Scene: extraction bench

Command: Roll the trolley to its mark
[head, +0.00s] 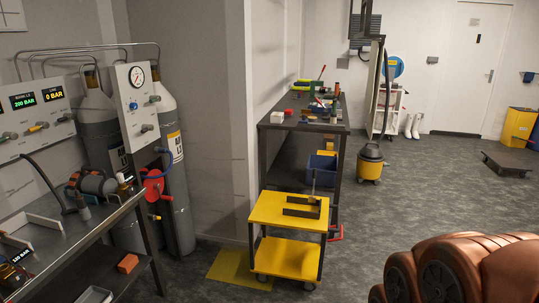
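The trolley (265,209) stands upright on the floor in the middle of the head view. It has a yellow top shelf, a yellow lower shelf (285,262), dark posts and small wheels. A dark angular bracket with an upright piece (304,206) sits on its top shelf. A flat yellow patch (228,266), which looks like the mark, lies on the floor just left of the trolley. The trolley's left side meets or overlaps the patch's right edge in the picture, and part of the patch may be hidden. My gripper is not in view; copper-coloured parts of my arm fill the lower right corner.
A workbench (340,128) with tools stands right behind the trolley. Grey gas cylinders (180,190) and a bench (75,245) are at left. A yellow-black vacuum (370,163) and a low dark dolly (507,163) stand farther right. The grey floor right of the trolley is open.

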